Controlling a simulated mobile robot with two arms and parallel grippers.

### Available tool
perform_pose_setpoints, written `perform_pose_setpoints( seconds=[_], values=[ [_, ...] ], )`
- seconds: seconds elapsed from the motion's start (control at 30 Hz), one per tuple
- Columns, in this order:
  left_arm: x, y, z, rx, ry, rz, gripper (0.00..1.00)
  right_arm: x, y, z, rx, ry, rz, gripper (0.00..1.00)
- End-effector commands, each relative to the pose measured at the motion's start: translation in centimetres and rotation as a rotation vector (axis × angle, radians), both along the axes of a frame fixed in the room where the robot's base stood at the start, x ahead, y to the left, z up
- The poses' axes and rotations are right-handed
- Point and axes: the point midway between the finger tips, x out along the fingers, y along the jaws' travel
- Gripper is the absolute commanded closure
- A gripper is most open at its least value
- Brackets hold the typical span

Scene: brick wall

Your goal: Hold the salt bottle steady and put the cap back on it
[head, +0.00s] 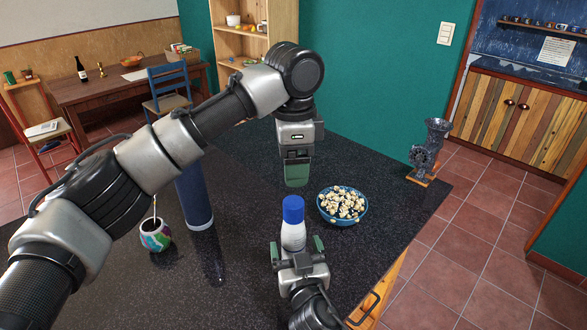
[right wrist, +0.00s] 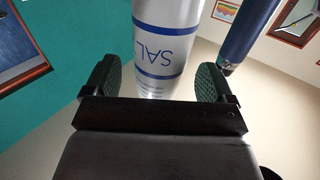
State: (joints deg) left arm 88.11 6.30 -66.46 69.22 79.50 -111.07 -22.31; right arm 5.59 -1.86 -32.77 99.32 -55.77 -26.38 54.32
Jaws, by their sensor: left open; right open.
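The salt bottle (head: 293,237) is white and stands upright on the dark table, with a blue cap (head: 293,208) showing at its top. I cannot tell whether the cap is fully seated. In the right wrist view the bottle (right wrist: 168,40) shows blue bands and the letters SAL upside down; its cap is out of frame. My right gripper (head: 298,250) is open in front of the bottle, and its green finger pads lie on either side of it with gaps. My left gripper (head: 297,170) is open and empty, pointing down above and behind the cap.
A blue bowl of popcorn (head: 343,206) stands right of the bottle. A tall blue cylinder (head: 195,197) and a colourful cup with a straw (head: 156,236) stand to the left. A dark metal grinder-like object (head: 430,148) stands at the table's far right corner.

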Motion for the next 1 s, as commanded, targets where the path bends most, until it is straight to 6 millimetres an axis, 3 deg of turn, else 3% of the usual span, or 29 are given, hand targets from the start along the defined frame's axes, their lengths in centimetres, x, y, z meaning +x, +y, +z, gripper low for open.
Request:
perform_pose_setpoints(
  seconds=[0.2, 0.4, 1.0],
  values=[
    [0.0, 0.0, -1.4, 0.0, 0.0, 0.0, 0.24, -4.4, -0.8, -0.4, 0.003, 0.003, 0.001, 0.15],
    [0.0, 0.0, -2.1, 0.0, 0.0, 0.0, 0.24, -7.1, -1.4, -0.3, 0.001, 0.002, 0.001, 0.15],
    [0.0, 0.0, -2.2, 0.0, 0.0, 0.0, 0.24, -7.9, -1.5, 0.0, 0.0, 0.001, 0.0, 0.15]
  ],
)
